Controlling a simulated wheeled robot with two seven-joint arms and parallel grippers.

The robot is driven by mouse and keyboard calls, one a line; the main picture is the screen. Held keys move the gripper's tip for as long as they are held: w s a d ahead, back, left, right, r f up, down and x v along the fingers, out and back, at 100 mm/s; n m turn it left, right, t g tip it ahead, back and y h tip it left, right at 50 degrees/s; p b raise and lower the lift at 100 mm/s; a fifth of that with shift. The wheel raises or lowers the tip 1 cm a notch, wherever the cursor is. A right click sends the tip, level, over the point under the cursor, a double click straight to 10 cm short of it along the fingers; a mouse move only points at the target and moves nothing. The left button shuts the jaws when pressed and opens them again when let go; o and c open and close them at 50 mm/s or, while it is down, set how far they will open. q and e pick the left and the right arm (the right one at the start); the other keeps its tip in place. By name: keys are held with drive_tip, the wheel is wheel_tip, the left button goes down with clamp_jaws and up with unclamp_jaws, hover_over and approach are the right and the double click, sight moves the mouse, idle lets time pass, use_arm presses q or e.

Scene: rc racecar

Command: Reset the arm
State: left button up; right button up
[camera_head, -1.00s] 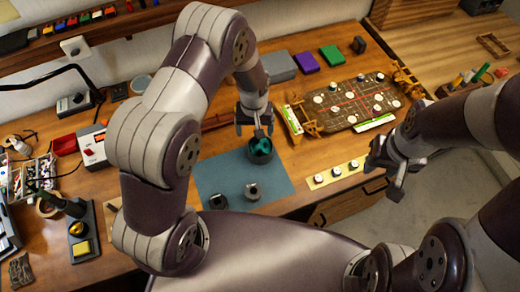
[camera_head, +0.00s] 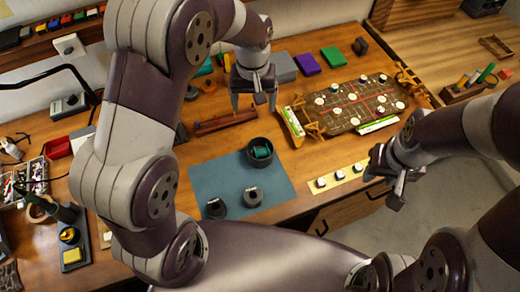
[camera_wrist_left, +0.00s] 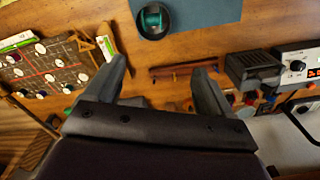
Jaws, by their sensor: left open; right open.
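My left gripper (camera_head: 253,101) is open and empty, raised above the back part of the workbench. Its two fingers point down, apart, in the left wrist view (camera_wrist_left: 163,85). A dark round cup (camera_head: 260,152) with a teal spool inside stands on the blue mat (camera_head: 225,178), in front of the left gripper and apart from it. The cup also shows at the top of the left wrist view (camera_wrist_left: 153,20). My right gripper (camera_head: 383,178) is open and empty, beside the bench's front edge near the pale strip.
A game board (camera_head: 350,105) with round pieces lies right of the left gripper. A brown rack (camera_head: 225,122) lies just below it. Two dark round parts sit on the mat's front. A pale strip (camera_head: 338,177) with knobs lies near the right gripper. Purple and green boxes stand behind.

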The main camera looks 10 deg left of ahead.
use_arm(q)
drive_tip(key=s+a+f+m+b, duration=0.1)
drive_tip(key=s+a+f+b, duration=0.1)
drive_tip(key=s, duration=0.2)
drive_tip(key=s+a+f+t+b, duration=0.1)
drive_tip(key=s+a+f+b, duration=0.1)
drive_tip(key=s, duration=0.3)
drive_tip(key=s+a+f+m+b, duration=0.1)
drive_tip(key=s+a+f+b, duration=0.1)
drive_tip(key=s+f+b, duration=0.1)
drive_tip(key=shift+s+f+m+b, duration=0.25)
drive_tip(key=shift+s+b, duration=0.3)
drive_tip(key=shift+s, duration=0.3)
drive_tip(key=shift+s, duration=0.2)
drive_tip(key=shift+w, duration=0.15)
idle(1.6)
